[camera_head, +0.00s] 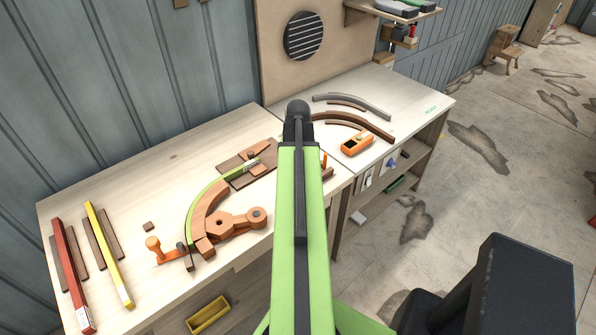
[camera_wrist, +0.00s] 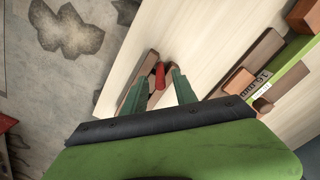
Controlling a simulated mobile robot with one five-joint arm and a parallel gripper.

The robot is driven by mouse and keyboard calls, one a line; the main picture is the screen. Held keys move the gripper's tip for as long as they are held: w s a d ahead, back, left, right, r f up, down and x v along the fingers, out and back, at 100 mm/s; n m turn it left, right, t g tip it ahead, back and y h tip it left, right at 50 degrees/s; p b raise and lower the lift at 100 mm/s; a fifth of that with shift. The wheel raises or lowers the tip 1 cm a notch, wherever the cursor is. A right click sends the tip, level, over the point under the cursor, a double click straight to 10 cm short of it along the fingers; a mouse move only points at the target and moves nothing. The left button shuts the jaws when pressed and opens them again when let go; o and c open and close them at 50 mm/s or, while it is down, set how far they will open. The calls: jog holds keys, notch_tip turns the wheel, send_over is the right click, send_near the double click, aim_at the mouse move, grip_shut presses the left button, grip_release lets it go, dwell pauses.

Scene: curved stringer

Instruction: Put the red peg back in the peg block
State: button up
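The red peg (camera_wrist: 159,76) shows in the wrist view between and just beyond the fingertips of my gripper (camera_wrist: 158,80). The two green fingers stand apart, with visible gaps on both sides of the peg, so the gripper looks open. A long brown block (camera_wrist: 132,97), possibly the peg block, lies beside the left finger, partly hidden by it. I cannot tell whether the peg stands in it or lies beside it. In the head view a small orange-red tip (camera_head: 324,160) and a brown block (camera_head: 327,173) show just right of my arm, which hides my gripper.
A curved wooden form with a green strip (camera_head: 203,195) is clamped on the bench (camera_head: 135,180) left of my arm. Red (camera_head: 70,275) and yellow (camera_head: 108,255) bars lie at far left. An orange plane (camera_head: 356,144) and curved strips are on the right-hand bench.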

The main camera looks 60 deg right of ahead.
notch_tip(320, 180, up, 11)
jog(key=p, duration=1)
jog(key=w+a+n, duration=0.3)
jog(key=w+a, duration=0.6)
jog(key=a, duration=0.3)
jog(key=w+a+n, duration=0.3)
jog(key=w+a, duration=0.6)
jog(key=a, duration=0.3)
jog(key=w+a+n, duration=0.2)
jog(key=a+n, duration=0.1)
jog(key=a, duration=1)
jog(key=w+a+n, duration=0.1)
jog(key=a+n, duration=0.2)
jog(key=a, duration=1)
jog(key=shift+w+n, duration=0.3)
jog(key=shift+w, duration=0.05)
jog(key=shift+s, duration=0.1)
